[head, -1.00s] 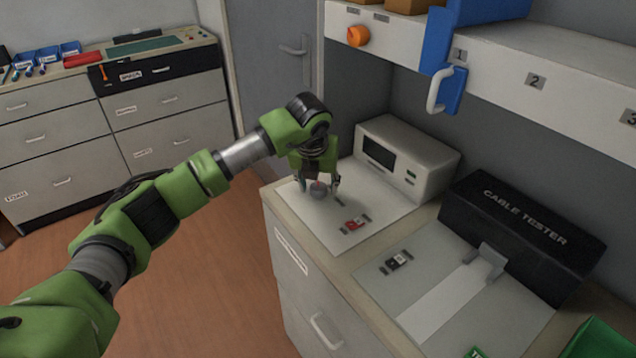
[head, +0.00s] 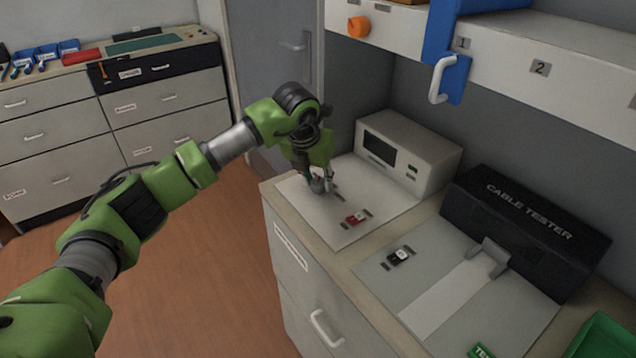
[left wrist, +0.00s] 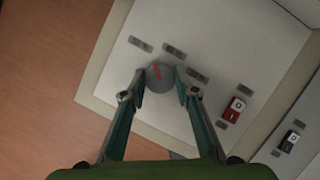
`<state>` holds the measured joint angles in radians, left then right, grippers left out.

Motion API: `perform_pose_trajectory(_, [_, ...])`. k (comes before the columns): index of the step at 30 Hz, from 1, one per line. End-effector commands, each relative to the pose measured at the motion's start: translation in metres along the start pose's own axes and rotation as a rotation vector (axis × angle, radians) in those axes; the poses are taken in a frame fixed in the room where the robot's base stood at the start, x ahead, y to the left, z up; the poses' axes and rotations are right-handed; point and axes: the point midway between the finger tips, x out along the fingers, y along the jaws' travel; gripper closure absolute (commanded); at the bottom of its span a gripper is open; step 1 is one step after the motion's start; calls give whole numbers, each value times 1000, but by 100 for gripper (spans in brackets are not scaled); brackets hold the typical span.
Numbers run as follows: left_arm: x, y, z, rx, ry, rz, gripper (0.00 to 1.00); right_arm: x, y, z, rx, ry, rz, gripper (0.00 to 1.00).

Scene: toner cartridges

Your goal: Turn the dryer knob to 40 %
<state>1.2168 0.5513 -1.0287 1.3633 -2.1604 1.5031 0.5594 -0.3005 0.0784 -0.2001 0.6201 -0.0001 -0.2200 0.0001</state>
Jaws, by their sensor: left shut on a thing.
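The knob is a small round grey dial (left wrist: 159,78) with a red mark, set on a pale panel (left wrist: 210,30) in the left wrist view. The two fingertips of my left gripper (left wrist: 159,92) stand on either side of it and are shut on it. In the head view my left gripper (head: 321,184) points down at the back left of the counter and largely hides the knob. Dark label plates surround the knob, too small to read. I cannot read the percentage. My right gripper is not in view.
A red switch (head: 355,218) sits on the same panel, close to the knob. A grey box with a dark display (head: 408,152) stands behind it. A black cable tester (head: 525,225) and a black switch (head: 398,257) are to the right. An overhead shelf (head: 560,75) runs above.

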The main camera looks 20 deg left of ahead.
Motion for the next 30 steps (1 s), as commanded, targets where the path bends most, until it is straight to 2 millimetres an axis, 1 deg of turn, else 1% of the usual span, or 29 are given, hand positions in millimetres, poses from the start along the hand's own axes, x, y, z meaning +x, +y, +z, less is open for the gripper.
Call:
perform_pose_trajectory(1, [2,2,0,35,-4,-15,93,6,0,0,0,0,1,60])
perform_pose_trajectory(3, [2,2,0,95,-4,-39,93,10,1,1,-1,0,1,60])
perform_pose_trajectory(10, [1,3,2,295,-4,-123,93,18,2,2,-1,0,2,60])
perform_pose_trajectory(21, [-1,4,3,581,-4,-241,93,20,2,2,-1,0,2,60])
perform_pose_trajectory(30, [0,4,3,718,-4,-297,93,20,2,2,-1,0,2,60])
